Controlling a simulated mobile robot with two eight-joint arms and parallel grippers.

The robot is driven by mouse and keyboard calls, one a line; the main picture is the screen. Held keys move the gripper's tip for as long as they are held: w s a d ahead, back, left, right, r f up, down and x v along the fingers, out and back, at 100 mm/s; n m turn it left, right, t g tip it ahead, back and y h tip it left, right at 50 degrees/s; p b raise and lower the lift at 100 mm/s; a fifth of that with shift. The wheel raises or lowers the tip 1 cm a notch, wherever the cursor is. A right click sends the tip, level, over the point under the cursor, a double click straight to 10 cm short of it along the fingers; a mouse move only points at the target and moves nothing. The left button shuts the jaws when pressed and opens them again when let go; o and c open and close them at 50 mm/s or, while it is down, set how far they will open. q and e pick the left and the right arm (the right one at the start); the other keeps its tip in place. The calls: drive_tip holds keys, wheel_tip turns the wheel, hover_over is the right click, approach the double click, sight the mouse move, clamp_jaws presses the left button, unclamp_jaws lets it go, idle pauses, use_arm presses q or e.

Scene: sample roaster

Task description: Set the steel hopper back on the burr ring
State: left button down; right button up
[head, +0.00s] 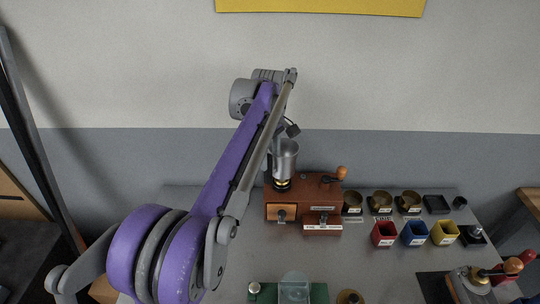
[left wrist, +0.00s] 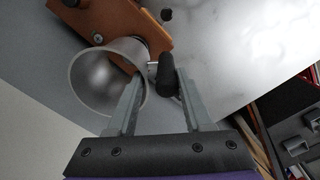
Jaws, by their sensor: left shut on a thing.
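The steel hopper (head: 286,158) is a grey metal cup at the left end of the brown wooden grinder (head: 307,190). A dark and brass-coloured collar, which looks like the burr ring (head: 282,185), shows just under it. I cannot tell whether hopper and ring touch. In the left wrist view I look into the open mouth of the hopper (left wrist: 98,75), beside the grinder body (left wrist: 125,22). My left gripper (left wrist: 161,78) has its fingers around the hopper's black handle (left wrist: 167,75) and is shut on it. My arm hides part of the hopper's left side in the head view. My right gripper is not in view.
The grinder's crank with a wooden knob (head: 341,172) stands to the right of the hopper. Several labelled dark bowls (head: 381,199) and red, blue (head: 415,234) and yellow cups stand further right. A green mat (head: 318,293) lies at the front. The grey table between is clear.

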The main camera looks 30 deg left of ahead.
sight(270, 174)
use_arm(q)
drive_tip(key=shift+f+b, duration=0.95)
drive_tip(key=shift+f, duration=1.4)
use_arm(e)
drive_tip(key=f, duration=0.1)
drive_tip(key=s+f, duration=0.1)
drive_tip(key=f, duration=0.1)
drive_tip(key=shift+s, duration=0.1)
use_arm(q)
drive_tip(key=shift+p, duration=0.3)
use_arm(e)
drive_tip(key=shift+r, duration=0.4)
use_arm(q)
drive_tip(key=shift+f+b, duration=0.6)
drive_tip(key=shift+f, duration=0.55)
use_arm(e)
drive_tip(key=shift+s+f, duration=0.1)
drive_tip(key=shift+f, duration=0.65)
use_arm(q)
drive_tip(key=shift+c, duration=1.1)
unclamp_jaws()
wheel_tip(270, 174, up, 11)
drive_tip(key=shift+s+f+p, duration=0.1)
drive_tip(key=shift+s+p, duration=0.05)
drive_tip(key=shift+p, duration=0.45)
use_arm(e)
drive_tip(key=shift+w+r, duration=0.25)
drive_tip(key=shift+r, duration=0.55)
